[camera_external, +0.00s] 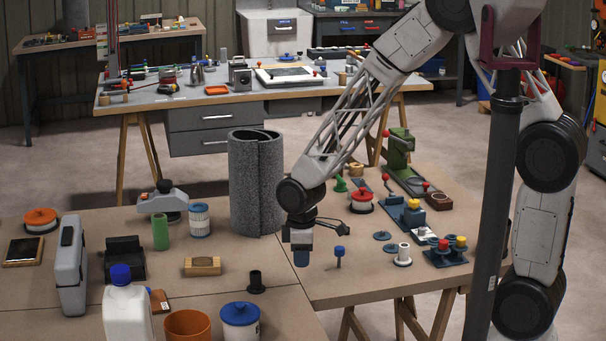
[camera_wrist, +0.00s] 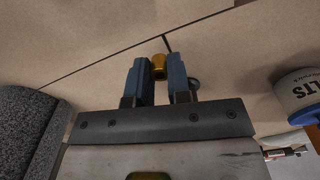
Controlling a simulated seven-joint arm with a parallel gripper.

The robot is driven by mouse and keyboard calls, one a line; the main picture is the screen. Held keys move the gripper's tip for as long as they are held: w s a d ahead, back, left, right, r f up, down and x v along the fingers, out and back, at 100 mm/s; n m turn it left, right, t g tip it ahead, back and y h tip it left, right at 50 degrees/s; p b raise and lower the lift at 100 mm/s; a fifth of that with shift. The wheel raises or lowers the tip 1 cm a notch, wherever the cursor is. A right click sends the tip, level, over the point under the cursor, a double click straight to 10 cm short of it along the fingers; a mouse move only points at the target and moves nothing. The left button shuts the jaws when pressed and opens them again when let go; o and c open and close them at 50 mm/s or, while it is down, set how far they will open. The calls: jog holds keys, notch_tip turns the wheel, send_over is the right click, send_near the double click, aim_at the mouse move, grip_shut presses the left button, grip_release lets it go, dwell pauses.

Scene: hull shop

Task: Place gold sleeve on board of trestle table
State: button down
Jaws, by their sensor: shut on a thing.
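My gripper (camera_external: 301,258) hangs above the front worktop, close to the seam between its boards, with its blue fingers pointing down. In the wrist view the two blue fingers (camera_wrist: 159,76) stand either side of the small gold sleeve (camera_wrist: 159,66), which is held between their tips. The sleeve cannot be made out in the external view. The board of a trestle table (camera_external: 340,291) lies under and right of my gripper, on wooden legs. A gap shows between the fingers and the board.
A blue-topped pin (camera_external: 339,255) stands just right of my gripper. A black flanged part (camera_external: 256,283) and a blue-lidded tub (camera_external: 240,318) are at lower left. A tall grey foam roll (camera_external: 255,185) stands behind left.

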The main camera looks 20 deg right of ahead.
jog(key=shift+m, duration=0.3)
jog(key=w+d, duration=0.2)
jog(key=w, duration=0.1)
jog(key=w+d, duration=0.1)
jog(key=w, duration=0.2)
jog(key=w+d, duration=0.2)
jog(key=w, duration=0.1)
jog(key=shift+w+d, duration=0.3)
jog(key=shift+d, duration=0.05)
jog(key=w+d, duration=0.8)
jog(key=w, duration=0.1)
jog(key=shift+d+r, duration=0.1)
jog(key=shift+m, duration=0.5)
jog(key=w+d, duration=0.2)
jog(key=d, duration=0.1)
jog(key=w+d, duration=0.3)
jog(key=d, duration=0.1)
jog(key=w+d, duration=0.2)
jog(key=d, duration=0.1)
jog(key=shift+w+d, duration=0.15)
jog(key=shift+w, duration=0.1)
jog(key=w+d, duration=0.2)
jog(key=d, duration=0.2)
jog(key=w+d, duration=0.1)
jog(key=d, duration=0.3)
jog(key=w+d, duration=0.2)
jog(key=d, duration=0.2)
jog(key=shift+w+d, duration=0.2)
jog(key=shift+w, duration=0.1)
